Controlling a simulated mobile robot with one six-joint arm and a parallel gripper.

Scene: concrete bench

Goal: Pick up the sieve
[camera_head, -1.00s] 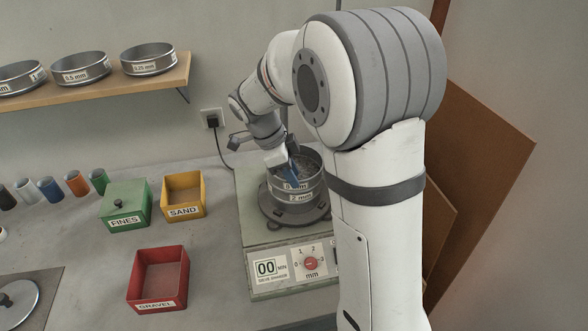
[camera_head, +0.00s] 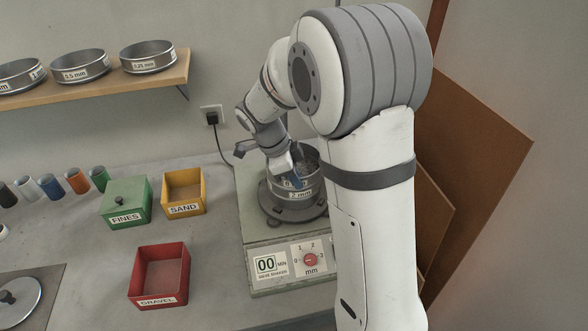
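A round metal sieve stack (camera_head: 306,188) stands on the sieve shaker (camera_head: 262,232). A lower label reads 2 mm; an upper label is partly hidden by my gripper. Grey material shows inside the top sieve. My arm hides the stack's right side.
Three sieves (camera_head: 80,66) stand on a wall shelf (camera_head: 120,82). A green FINES box (camera_head: 125,204), yellow SAND box (camera_head: 184,193) and red GRAVEL box (camera_head: 159,277) sit left of the shaker. Several coloured cylinders (camera_head: 50,187) line the back left. A round lid (camera_head: 20,303) lies front left.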

